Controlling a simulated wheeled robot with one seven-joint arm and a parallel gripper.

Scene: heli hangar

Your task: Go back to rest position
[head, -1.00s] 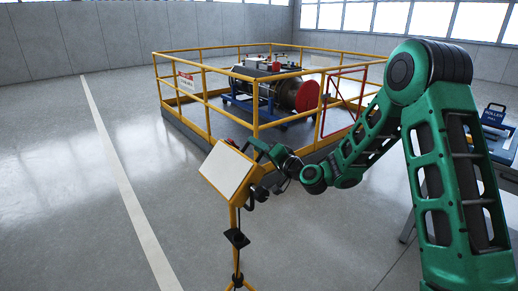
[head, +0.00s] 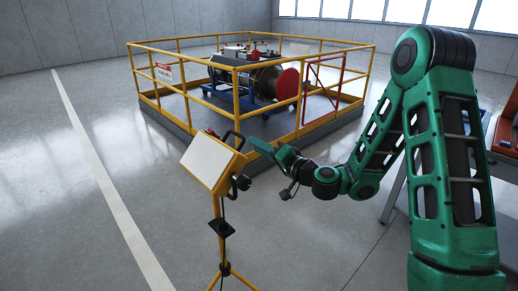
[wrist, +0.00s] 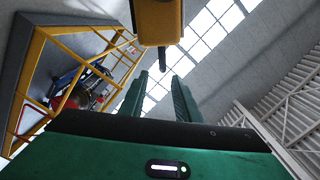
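My gripper (head: 270,166) is at the end of my green arm, just right of a yellow control box (head: 238,168) in the head view. The box has a pale tilted front panel, a black handle on top and dark knobs on its right side. It stands on a yellow tripod post (head: 217,235). In the wrist view my two green fingers (wrist: 157,95) stand apart with nothing between them. The yellow box (wrist: 157,18) and a dark knob on it show beyond the fingertips. I see no contact with it.
A yellow railing (head: 190,87) encloses a platform with an engine (head: 265,80) on a blue stand, behind the box. A table (head: 397,190) with an orange case (head: 508,135) stands at the right, partly behind my arm. The floor at left is clear, with a white line (head: 95,155).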

